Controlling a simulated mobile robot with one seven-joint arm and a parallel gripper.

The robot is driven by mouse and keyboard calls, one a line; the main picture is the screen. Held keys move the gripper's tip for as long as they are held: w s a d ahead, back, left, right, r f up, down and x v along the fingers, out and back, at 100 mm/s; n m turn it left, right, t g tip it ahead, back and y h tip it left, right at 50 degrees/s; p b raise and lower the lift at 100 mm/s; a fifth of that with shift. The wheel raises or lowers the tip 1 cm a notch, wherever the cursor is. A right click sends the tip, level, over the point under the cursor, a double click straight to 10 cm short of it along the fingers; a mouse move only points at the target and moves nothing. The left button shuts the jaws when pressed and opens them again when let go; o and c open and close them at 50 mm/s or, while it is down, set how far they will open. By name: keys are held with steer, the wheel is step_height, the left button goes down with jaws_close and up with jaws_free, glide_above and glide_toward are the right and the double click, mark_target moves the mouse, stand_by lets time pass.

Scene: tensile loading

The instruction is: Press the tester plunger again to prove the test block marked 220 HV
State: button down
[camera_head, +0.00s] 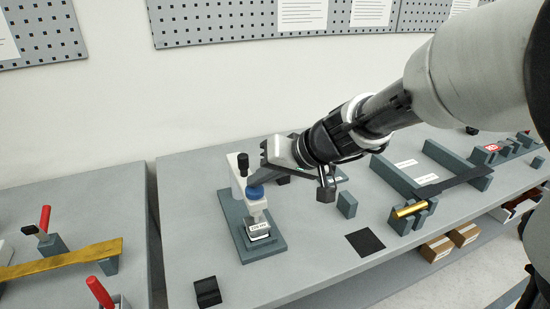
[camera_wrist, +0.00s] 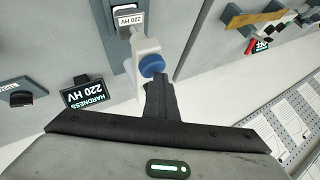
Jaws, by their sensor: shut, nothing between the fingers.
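The tester is a white frame (camera_head: 237,180) on a grey-green base (camera_head: 266,251), with a blue plunger cap (camera_head: 255,192). The blue cap also shows in the wrist view (camera_wrist: 151,66). The test block (camera_head: 258,230) sits under the tester head; its label in the wrist view (camera_wrist: 129,19) reads 220 HV. A black display (camera_wrist: 86,93) reads HARDNESS 220 HV. My gripper (camera_head: 254,182) is shut and empty, its fingertips right at the blue cap. I cannot tell whether they touch or press it.
A black pad (camera_head: 365,242) lies flat to the right of the tester, and a small black holder (camera_head: 207,292) stands at the front left. A brass cylinder (camera_head: 409,209) rests in a cradle farther right. The bench in front of the tester is mostly clear.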

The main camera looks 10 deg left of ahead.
steer(key=shift+s+d+f, duration=0.1)
steer(key=shift+s+f, duration=0.1)
steer(key=shift+f, duration=0.25)
steer(key=shift+w+r+p, duration=0.1)
steer(key=shift+r+p, duration=0.6)
steer(key=shift+r, duration=0.65)
steer(key=shift+r+p, duration=0.4)
steer(key=shift+r, duration=0.15)
step_height(320, 180, up, 4)
steer(key=shift+f+p, duration=0.1)
steer(key=shift+p, duration=0.95)
